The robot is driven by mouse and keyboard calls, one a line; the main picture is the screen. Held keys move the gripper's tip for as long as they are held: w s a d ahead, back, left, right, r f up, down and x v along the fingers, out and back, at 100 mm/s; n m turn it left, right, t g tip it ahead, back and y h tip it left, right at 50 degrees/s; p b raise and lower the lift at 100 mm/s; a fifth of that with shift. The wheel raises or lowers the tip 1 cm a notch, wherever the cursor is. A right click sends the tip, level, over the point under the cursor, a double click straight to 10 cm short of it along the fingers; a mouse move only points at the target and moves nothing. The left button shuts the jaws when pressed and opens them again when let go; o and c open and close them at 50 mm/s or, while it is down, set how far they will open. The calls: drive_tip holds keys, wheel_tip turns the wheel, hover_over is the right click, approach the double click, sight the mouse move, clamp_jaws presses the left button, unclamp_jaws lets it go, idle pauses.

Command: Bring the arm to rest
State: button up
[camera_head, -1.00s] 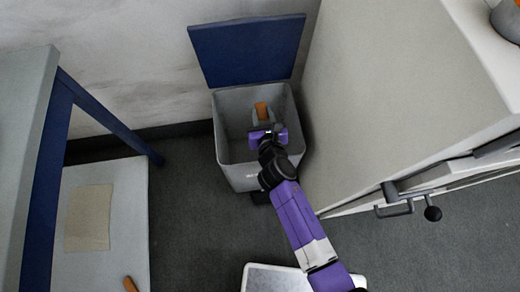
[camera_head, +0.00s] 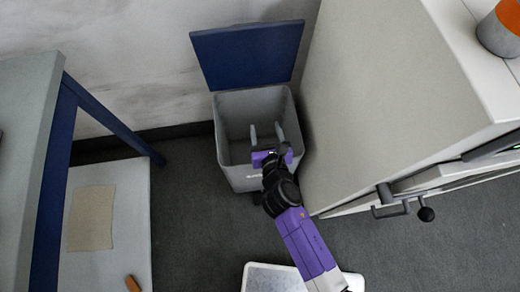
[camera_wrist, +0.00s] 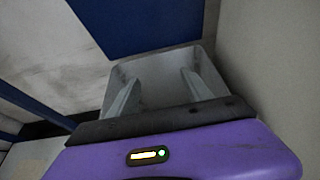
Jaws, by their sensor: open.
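My gripper (camera_head: 265,131) is over the grey bin (camera_head: 232,169), its two pale fingers spread apart with nothing between them. In the wrist view my gripper (camera_wrist: 158,84) also shows open and empty, its fingers pointing into the bin (camera_wrist: 155,66). My arm reaches up from the lower right of the head view. The bin's blue lid (camera_head: 248,52) stands open against the wall. No object shows inside the bin, though its near part is hidden by my gripper.
A pale cabinet (camera_head: 390,100) with handles stands close on the right, a grey and orange container (camera_head: 500,30) on its top. A blue-legged table (camera_head: 25,120) is on the left. A low pale board (camera_head: 105,245) holds a tan sheet (camera_head: 91,218) and a small orange-brown piece (camera_head: 132,283).

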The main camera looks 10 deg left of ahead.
drive_tip(key=shift+s+d+r, duration=0.1)
drive_tip(key=shift+s+r, duration=0.1)
drive_tip(key=shift+s, duration=0.25)
